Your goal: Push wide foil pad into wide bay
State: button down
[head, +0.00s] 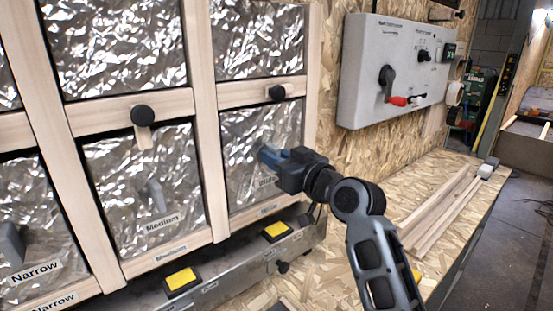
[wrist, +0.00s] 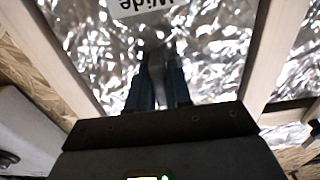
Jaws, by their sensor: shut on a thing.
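The wide foil pad (head: 238,137) is a crinkled silver panel in the lower right bay of the wooden frame, with a label partly hidden by my gripper. In the wrist view the pad (wrist: 215,50) fills the middle, and its "Wide" label shows upside down at the top. My gripper (head: 268,157) is at the pad's face, shut on its grey handle (wrist: 156,66). In the wrist view my blue fingers (wrist: 157,88) close on both sides of the handle. The wide bay's wooden edges (wrist: 262,50) run along both sides of the pad. I cannot tell how deep the pad sits.
The medium pad (head: 115,165) and narrow pad (head: 35,235) stand to the left. Black knobs (head: 277,92) sit on the rail above. A metal ledge with yellow pads (head: 276,230) runs below. A grey control box (head: 385,70) hangs right. Wooden strips (head: 440,210) lie on the bench.

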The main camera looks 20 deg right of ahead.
jog(key=shift+w, duration=0.15)
jog(key=c, duration=1.5)
grip_release()
jog(key=o, duration=0.5)
jog(key=shift+o, duration=0.2)
jog(key=shift+s+d+f, duration=0.1)
jog(key=shift+s+f, duration=0.05)
jog(key=shift+s, duration=0.25)
jog(key=b+v, duration=0.2)
jog(key=v, duration=1.3)
